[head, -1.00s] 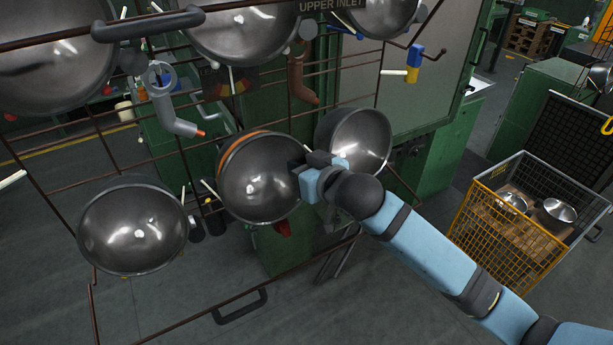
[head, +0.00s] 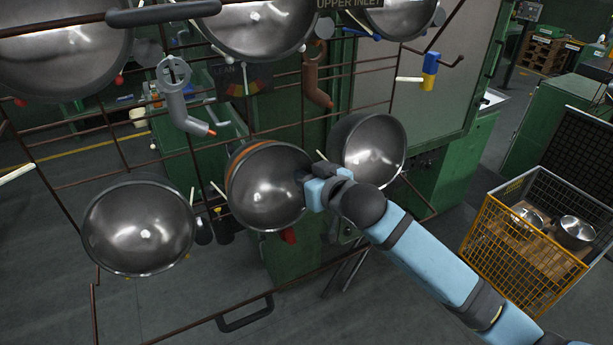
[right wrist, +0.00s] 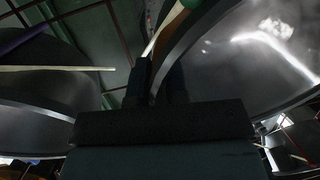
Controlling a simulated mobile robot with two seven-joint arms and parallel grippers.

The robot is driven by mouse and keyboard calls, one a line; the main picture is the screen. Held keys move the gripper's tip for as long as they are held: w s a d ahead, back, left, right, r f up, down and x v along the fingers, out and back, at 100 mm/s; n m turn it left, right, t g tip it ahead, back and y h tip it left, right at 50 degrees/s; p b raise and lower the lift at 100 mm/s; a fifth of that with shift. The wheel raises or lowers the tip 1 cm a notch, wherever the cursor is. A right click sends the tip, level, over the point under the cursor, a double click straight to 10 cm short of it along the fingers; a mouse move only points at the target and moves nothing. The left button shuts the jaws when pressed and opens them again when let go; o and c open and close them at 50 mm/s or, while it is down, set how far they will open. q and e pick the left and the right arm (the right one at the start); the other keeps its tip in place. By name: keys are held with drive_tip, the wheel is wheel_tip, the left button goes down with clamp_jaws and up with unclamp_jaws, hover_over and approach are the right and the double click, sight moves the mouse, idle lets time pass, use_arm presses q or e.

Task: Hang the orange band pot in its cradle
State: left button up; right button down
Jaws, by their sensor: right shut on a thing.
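The orange band pot (head: 268,190) is a steel bowl with an orange band along its upper left rim, in the middle of the head view. It is at the wire rack, between two other bowls, its inside facing me. My right gripper (head: 312,188) is shut on its right rim. In the right wrist view the dark fingers (right wrist: 160,85) meet at a bowl's rim. The cradle is not clearly seen; the pot hides what is behind it. A pale peg (head: 217,188) shows just left of the pot. My left gripper is not in view.
A bowl (head: 140,228) hangs at the lower left and another (head: 368,150) sits close to the right of my gripper. More bowls (head: 250,25) hang above. A yellow wire crate (head: 520,240) with pots stands at the right. A black handle (head: 245,315) is low on the rack.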

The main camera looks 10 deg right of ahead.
drive_tip(key=shift+f, duration=0.2)
drive_tip(key=shift+s+f, duration=0.2)
drive_tip(key=shift+f, duration=0.4)
drive_tip(key=c, duration=1.1)
unclamp_jaws()
drive_tip(key=shift+o, duration=0.2)
drive_tip(key=shift+d, duration=0.1)
